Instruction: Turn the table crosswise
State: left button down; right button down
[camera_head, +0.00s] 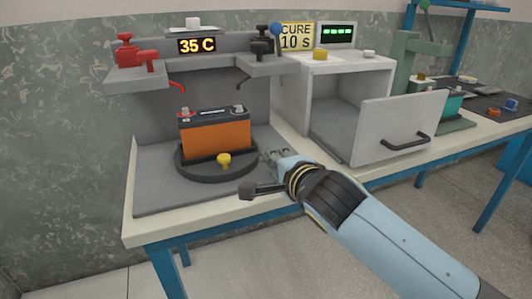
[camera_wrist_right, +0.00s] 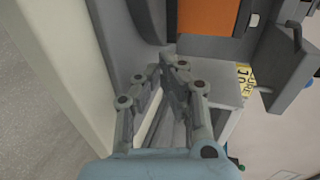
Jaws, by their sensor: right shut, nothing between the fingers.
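The round dark turntable (camera_head: 188,172) lies on the grey bench plate, with a yellow knob (camera_head: 224,160) at its front right. An orange battery (camera_head: 215,139) with a dark top stands upright on it, its long side facing mostly to the front. The battery also shows at the top of the right wrist view (camera_wrist_right: 207,16). My right gripper (camera_head: 268,155) is shut and empty, just right of the turntable's rim and to the right of the knob. In the right wrist view its fingers (camera_wrist_right: 174,62) come together near the dark rim; contact cannot be told. My left gripper is out of view.
A red clamp (camera_head: 126,55) and a black clamp (camera_head: 262,45) stand on the rack behind, beside a display reading 35 C (camera_head: 197,45). A white cabinet (camera_head: 300,95) with its door (camera_head: 400,125) open stands to the right. The plate's front left (camera_head: 160,200) is clear.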

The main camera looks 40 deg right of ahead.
jog(key=shift+w+d, duration=0.25)
jog(key=shift+w, duration=0.85)
jog(key=shift+w+d, duration=0.25)
jog(key=shift+w, duration=0.8)
